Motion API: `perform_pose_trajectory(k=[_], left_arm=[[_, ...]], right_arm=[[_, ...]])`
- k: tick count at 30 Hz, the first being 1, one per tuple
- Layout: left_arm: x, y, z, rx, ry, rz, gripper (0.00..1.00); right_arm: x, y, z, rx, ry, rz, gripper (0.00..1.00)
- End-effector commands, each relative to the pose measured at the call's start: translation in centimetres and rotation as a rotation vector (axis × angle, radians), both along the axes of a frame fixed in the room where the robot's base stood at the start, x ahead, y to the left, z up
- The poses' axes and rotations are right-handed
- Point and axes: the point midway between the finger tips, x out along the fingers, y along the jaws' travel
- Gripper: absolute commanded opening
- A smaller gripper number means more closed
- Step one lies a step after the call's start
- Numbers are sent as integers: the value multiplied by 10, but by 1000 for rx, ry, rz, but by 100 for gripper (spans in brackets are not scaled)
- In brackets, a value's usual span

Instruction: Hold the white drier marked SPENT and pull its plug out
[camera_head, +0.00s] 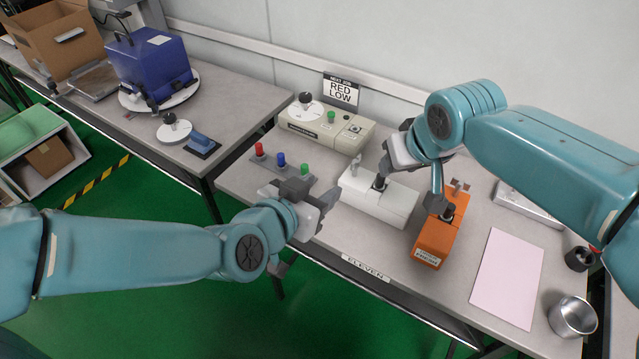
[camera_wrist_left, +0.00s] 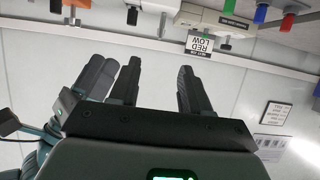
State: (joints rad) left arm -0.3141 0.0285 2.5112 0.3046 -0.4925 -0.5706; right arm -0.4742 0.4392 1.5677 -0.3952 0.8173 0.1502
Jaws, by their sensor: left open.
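A white handheld drier (camera_head: 372,203) with a black plug (camera_head: 380,183) on top lies on the bench. I cannot read a SPENT mark on it. An orange one (camera_head: 437,240) of similar shape with a pale label lies to its right. My left gripper (camera_head: 318,198) is open and empty, to the left of the white drier and apart from it. It also shows in the left wrist view (camera_wrist_left: 158,82) with nothing between its fingers. My right gripper (camera_head: 388,168) is over the white drier, by the black plug. Whether its fingers are closed on the plug is not clear.
Behind stands a beige console (camera_head: 325,128) with a dial and a RED LOW sign (camera_head: 341,90). A strip with red, blue and green knobs (camera_head: 281,160) lies left. A pink sheet (camera_head: 508,278) and metal cup (camera_head: 573,316) are right. The ELEVEN label (camera_head: 366,268) marks the front edge.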

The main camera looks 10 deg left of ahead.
Motion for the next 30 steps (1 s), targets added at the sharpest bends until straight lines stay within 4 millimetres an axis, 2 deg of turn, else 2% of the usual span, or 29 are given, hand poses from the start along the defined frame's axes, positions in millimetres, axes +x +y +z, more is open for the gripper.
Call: perform_pose_trajectory(k=[5, 21, 24, 30], left_arm=[[13, -4, 0, -2, -15, 3, 47], [113, -36, -45, -3, -14, 3, 47], [127, -41, -50, -3, -14, 3, 47], [142, -46, -57, -4, -15, 3, 47]], right_arm=[[0, 0, 0, 0, 0, 0, 43], [0, 0, 0, 0, 0, 0, 43], [0, 0, 0, 0, 0, 0, 43], [0, 0, 0, 0, 0, 0, 43]])
